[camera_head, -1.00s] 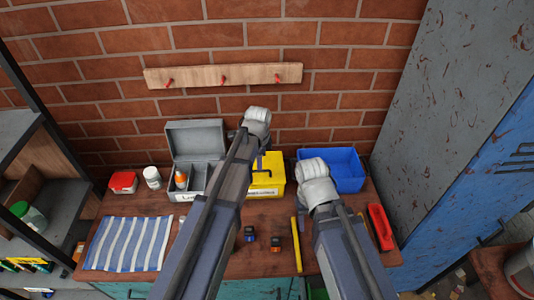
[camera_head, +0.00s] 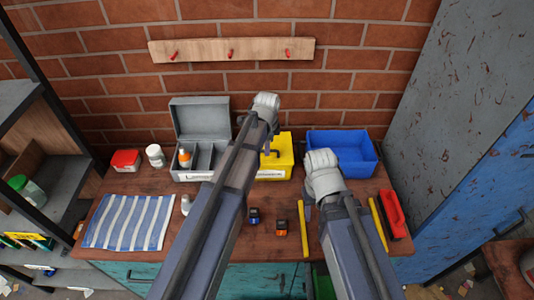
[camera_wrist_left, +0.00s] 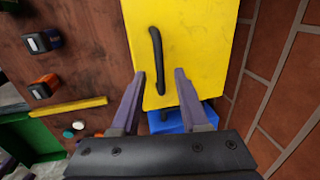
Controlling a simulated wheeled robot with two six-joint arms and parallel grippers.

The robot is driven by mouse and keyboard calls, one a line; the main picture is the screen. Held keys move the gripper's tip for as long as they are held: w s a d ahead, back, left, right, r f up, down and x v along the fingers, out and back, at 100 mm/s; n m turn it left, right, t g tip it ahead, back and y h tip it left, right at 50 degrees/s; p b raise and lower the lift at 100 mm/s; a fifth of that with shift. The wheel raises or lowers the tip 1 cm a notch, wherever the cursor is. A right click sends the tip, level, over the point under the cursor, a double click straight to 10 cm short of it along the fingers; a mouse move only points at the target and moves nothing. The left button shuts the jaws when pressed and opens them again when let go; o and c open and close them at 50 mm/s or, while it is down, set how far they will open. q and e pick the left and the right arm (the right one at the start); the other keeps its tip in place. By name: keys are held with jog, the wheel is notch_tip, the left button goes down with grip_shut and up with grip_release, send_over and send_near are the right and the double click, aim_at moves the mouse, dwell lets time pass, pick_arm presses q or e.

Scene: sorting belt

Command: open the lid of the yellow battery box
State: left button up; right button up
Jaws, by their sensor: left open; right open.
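The yellow battery box (camera_head: 284,158) stands at the back of the workbench, its lid shut. In the left wrist view its yellow lid (camera_wrist_left: 200,45) fills the upper middle, with a black bar handle (camera_wrist_left: 155,50) on it. My left gripper (camera_wrist_left: 160,73) is open and empty above the lid. In that picture the handle's lower end lies between the fingertips; whether they touch it I cannot tell. In the head view my left arm hides part of the box. My right gripper (camera_head: 322,178) is over the bench right of the box, its fingers mostly hidden by my arm.
An open grey box (camera_head: 200,125) stands left of the yellow box, a blue bin (camera_head: 345,150) right of it. Two small batteries (camera_head: 254,214) (camera_head: 281,227), a yellow strip (camera_head: 306,230) and a red tool (camera_head: 393,213) lie in front. A brick wall rises behind.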

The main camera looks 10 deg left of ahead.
pick_arm(q)
jog(key=shift+w+f+b, duration=0.15)
jog(key=shift+f+b, duration=0.15)
jog(key=shift+f, duration=0.4)
grip_shut()
jog(key=shift+r, duration=0.1)
dwell(0.9)
